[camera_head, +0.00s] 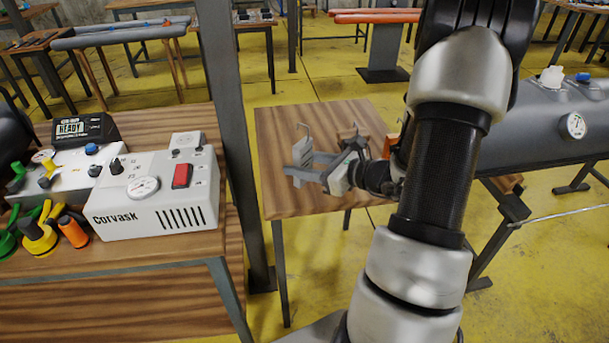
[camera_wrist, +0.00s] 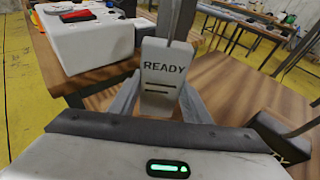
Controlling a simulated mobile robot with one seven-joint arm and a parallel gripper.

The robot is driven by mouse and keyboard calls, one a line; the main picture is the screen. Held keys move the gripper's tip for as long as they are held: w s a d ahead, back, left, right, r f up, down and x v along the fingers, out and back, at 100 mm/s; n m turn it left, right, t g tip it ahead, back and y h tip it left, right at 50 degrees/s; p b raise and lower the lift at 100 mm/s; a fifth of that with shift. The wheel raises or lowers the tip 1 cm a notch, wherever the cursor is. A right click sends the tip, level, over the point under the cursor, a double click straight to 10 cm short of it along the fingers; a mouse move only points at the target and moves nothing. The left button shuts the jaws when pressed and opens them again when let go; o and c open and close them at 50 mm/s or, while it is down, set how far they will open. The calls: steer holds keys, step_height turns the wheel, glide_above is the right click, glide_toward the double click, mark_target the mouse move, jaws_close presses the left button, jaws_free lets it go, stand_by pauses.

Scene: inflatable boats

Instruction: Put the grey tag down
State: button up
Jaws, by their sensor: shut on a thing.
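The grey tag (camera_wrist: 163,75) is between the fingertips of my gripper (camera_wrist: 160,92) in the wrist view. Its face reads "READY" above two dark lines, and it looks upright. In the head view the tag (camera_head: 298,160) shows with a thin hook above it, at the tips of my gripper (camera_head: 294,174). My gripper is shut on it. The tag appears over the left part of the small wooden table (camera_head: 285,130); its height above the top is hard to tell.
A white Corvask box (camera_head: 150,195) with a red switch stands on the left bench, beside a grey post (camera_head: 232,110). A grey inflatable tube (camera_head: 540,125) lies at right. The table's front left is bare.

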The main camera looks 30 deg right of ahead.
mark_target(305, 182)
steer(key=shift+f+b, duration=0.4)
steer(key=shift+f, duration=1.35)
steer(key=shift+f, duration=0.2)
steer(key=o, duration=1.3)
steer(key=shift+r, duration=0.2)
steer(key=shift+s+d+r, duration=0.1)
steer(key=shift+s, duration=0.1)
steer(key=p+v, duration=0.1)
steer(key=v, duration=1)
steer(key=shift+s+d+r+p, duration=0.15)
steer(key=shift+s+p, duration=0.1)
steer(key=shift+p, duration=0.15)
